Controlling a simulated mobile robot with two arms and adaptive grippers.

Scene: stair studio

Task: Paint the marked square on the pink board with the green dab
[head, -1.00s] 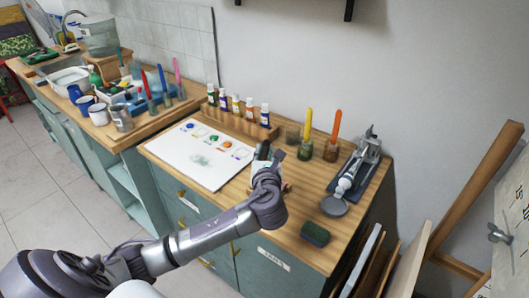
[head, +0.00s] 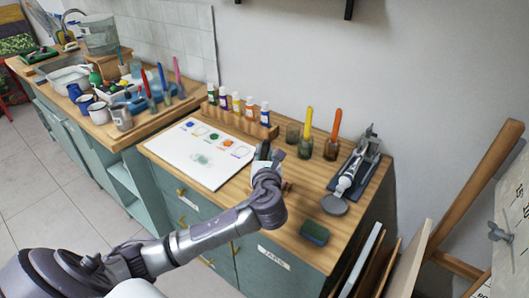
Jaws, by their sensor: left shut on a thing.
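A white sheet or palette (head: 190,168) lies on the wooden worktop, with a row of paint dabs near its far edge. The green dab (head: 215,135) sits between other dabs, beside the orange one. A pale green smear shows lower on the sheet. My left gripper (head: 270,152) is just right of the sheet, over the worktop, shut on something. Its own wrist and fingers mostly hide what it holds, and I cannot tell what that is. I see no pink board and no marked square. My right gripper is not in view.
Paint bottles (head: 237,103) stand in a wooden rack behind. Jars with a yellow handle (head: 308,121) and an orange handle (head: 336,123) stand right of it. A metal clamp-like tool (head: 357,165) and a green-blue sponge (head: 315,233) lie on the right. A wooden easel (head: 480,185) stands far right.

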